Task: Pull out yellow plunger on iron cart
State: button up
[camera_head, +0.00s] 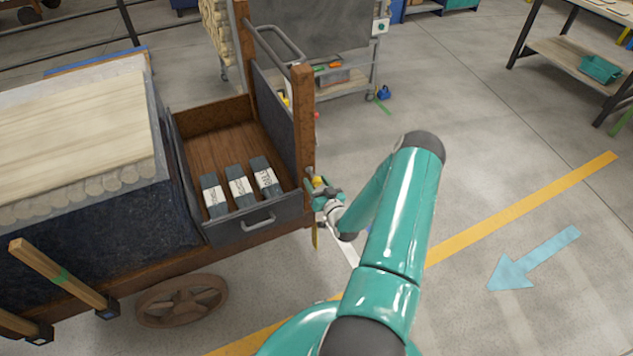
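The iron cart (90,235) fills the left side, with a dark metal side, rusty brown frame and a wheel. A small yellow piece (318,182), which looks like the plunger, shows at the cart's right corner, low by the upright brown post (303,125). My gripper (318,190) is at this corner, right at the yellow piece. The fingers are small and partly overlap it, so I cannot tell whether they touch or grip it. My teal arm reaches there from the bottom of the view.
An open drawer (262,232) on the cart holds three dark labelled blocks (239,187). Pale planks lie on the cart. Behind it stands a grey-panelled rack (325,30). A workbench (570,55) is at top right. The floor at right is clear, with a yellow line and blue arrow (530,260).

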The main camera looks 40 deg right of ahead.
jog(key=shift+w+f, duration=0.1)
jog(key=shift+w, duration=0.05)
jog(key=v, duration=1.3)
jog(key=shift+s, duration=0.4)
jog(key=shift+a, duration=0.1)
